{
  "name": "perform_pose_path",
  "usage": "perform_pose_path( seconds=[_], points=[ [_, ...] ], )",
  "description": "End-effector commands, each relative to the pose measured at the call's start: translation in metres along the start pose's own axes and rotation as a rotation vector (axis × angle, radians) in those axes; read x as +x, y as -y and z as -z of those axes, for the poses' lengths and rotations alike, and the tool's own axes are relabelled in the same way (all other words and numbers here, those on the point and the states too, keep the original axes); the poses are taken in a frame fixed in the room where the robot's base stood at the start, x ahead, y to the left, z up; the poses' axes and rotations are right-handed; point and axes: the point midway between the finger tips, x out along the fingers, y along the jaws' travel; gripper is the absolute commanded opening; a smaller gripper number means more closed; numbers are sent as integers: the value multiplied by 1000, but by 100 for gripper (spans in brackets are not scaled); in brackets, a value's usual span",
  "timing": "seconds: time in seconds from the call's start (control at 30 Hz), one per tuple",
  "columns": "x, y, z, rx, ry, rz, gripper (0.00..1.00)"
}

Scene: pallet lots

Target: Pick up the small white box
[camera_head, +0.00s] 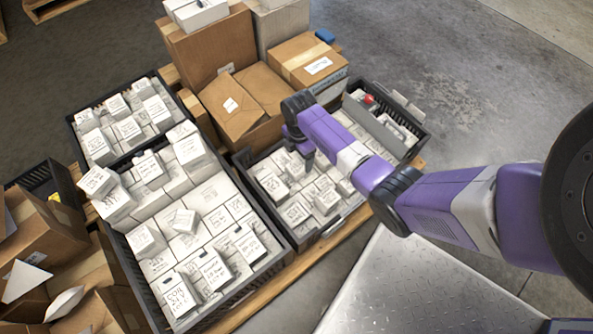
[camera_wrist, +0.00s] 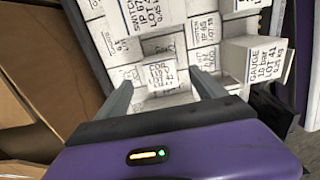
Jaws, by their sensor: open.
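Many small white boxes with printed labels fill a dark crate (camera_head: 329,236). In the wrist view a small white box (camera_wrist: 162,76) lies between and beyond the two fingertips, its labelled face toward the camera. Which box the task means cannot be told for sure. My gripper (camera_head: 308,162) is over the back part of this crate. In the wrist view my gripper (camera_wrist: 163,88) is open, with its grey fingers apart and nothing clearly held. The arm hides some boxes in the head view. Contact between fingers and boxes cannot be told.
A larger dark crate (camera_head: 231,294) of white boxes, some stacked above its rim, stands to the left. Brown cartons (camera_head: 206,45) rise behind my gripper. A red item (camera_head: 369,99) lies in the crate's back right part. Open floor (camera_head: 460,75) lies right.

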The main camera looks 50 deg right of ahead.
Motion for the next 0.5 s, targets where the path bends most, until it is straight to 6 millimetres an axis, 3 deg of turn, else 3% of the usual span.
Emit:
perform_pose_path(
  seconds=[0.5],
  points=[
    [56,0,9,2,0,-2,80]
  ],
)
